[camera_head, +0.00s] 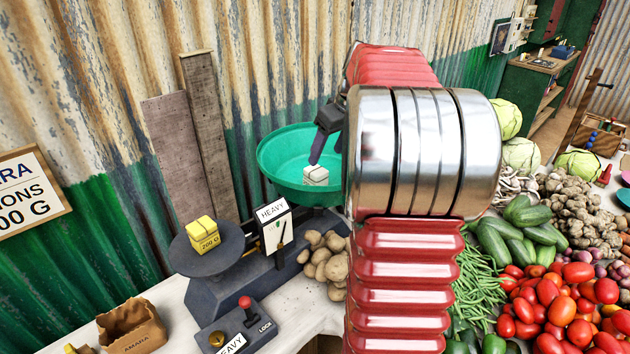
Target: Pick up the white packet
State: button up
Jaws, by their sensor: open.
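The white packet (316,177) sits in the green pan (275,165) of the balance. It looks like a small white block with a line across its top. My gripper (324,156) is over the pan, with one dark finger reaching down close to the packet's top. The gripper is open, and nothing shows between its jaws. My red and silver arm hides the right side of the pan and part of the gripper. I cannot tell whether the finger touches the packet.
A yellow weight (203,234) sits on the balance's dark plate (240,262). A HEAVY sign (274,225) stands between plate and pan. Potatoes (325,260) lie below the pan, vegetables at right. A lock box (240,330) and paper bag (132,327) are in front. Planks (205,130) lean behind.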

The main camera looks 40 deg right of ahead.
aim_at(318, 171)
jog(key=x, duration=0.7)
jog(key=shift+f, duration=0.2)
jog(key=shift+f, duration=0.1)
jog(key=shift+x, duration=2.5)
jog(key=shift+w, duration=0.1)
jog(key=shift+c, duration=0.5)
jog(key=c, duration=1.3)
notch_tip(318, 171, up, 10)
jog(key=shift+r, duration=0.1)
